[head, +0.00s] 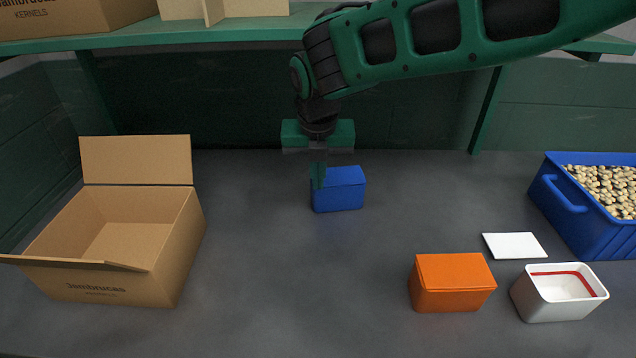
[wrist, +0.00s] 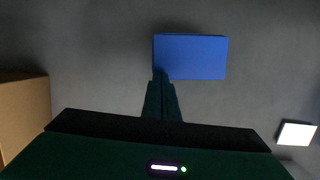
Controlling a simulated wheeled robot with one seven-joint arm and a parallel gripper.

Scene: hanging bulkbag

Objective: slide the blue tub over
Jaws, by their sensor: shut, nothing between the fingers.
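The blue tub (head: 342,192) is a small lidded box standing upright on the grey table, a little right of centre and toward the back. In the wrist view the blue tub (wrist: 190,56) shows from above. My gripper (head: 318,184) points down at the tub's left end and partly covers it in the head view. In the wrist view my gripper (wrist: 162,76) is shut and empty, its fingertips at the tub's lower left corner. I cannot tell whether they touch it.
An open cardboard box (head: 120,240) stands at left. An orange tub (head: 450,283), a white tub with a red line (head: 558,308) and a white lid (head: 514,245) are at right. A blue crate of kernels (head: 580,225) stands at far right. A green shelf (head: 190,35) runs above. The front middle is clear.

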